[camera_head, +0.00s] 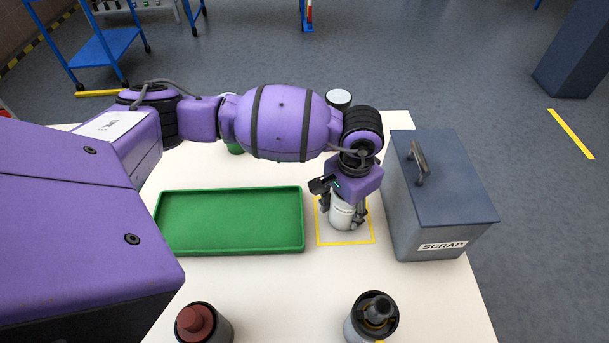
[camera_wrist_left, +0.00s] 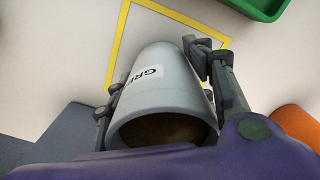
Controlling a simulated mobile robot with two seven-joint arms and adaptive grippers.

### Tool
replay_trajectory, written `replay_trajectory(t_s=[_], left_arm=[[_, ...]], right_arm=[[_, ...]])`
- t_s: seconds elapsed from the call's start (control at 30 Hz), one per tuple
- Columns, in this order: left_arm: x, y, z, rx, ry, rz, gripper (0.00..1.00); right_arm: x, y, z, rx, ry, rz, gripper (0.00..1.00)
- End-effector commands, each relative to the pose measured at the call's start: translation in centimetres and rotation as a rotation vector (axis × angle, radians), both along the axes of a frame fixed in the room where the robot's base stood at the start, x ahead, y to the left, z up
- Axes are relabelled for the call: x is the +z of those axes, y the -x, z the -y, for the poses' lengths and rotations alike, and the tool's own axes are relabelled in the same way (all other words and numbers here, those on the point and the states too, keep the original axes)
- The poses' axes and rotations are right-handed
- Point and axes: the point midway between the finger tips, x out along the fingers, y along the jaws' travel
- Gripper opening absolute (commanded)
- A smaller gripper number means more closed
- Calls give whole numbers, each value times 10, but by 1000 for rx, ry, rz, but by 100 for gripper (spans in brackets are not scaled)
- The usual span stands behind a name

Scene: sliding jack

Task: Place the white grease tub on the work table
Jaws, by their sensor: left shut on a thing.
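The white grease tub (camera_head: 341,216) is upright in my left gripper (camera_head: 342,208), over a yellow square outline (camera_head: 347,243) on the white work table (camera_head: 430,300). In the left wrist view, the tub (camera_wrist_left: 165,85) lies between the two fingers of my left gripper (camera_wrist_left: 155,85), which is shut on its sides. Part of its "GREASE" label shows, and its near end looks open and dark inside. The yellow outline (camera_wrist_left: 120,45) shows at its far end. I cannot tell whether the tub touches the table. My right gripper is not in view.
A green tray (camera_head: 230,220) is left of the outline. A grey SCRAP box (camera_head: 440,190) stands close on its right. A red-capped container (camera_head: 200,322) and a dark-topped canister (camera_head: 372,318) stand at the front edge. A round-topped item (camera_head: 339,98) is partly hidden behind my arm.

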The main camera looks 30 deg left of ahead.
Motion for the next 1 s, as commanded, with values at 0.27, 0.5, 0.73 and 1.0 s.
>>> replay_trajectory(t_s=[0.27,0.5,0.73,1.0], left_arm=[[-2,-2,1,-1,1,4,61],[-1,-2,1,-1,1,4,69],[6,-3,1,-1,1,7,69],[55,-4,1,-2,1,10,69]], right_arm=[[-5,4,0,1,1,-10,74],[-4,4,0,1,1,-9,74],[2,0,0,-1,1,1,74],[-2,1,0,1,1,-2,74]])
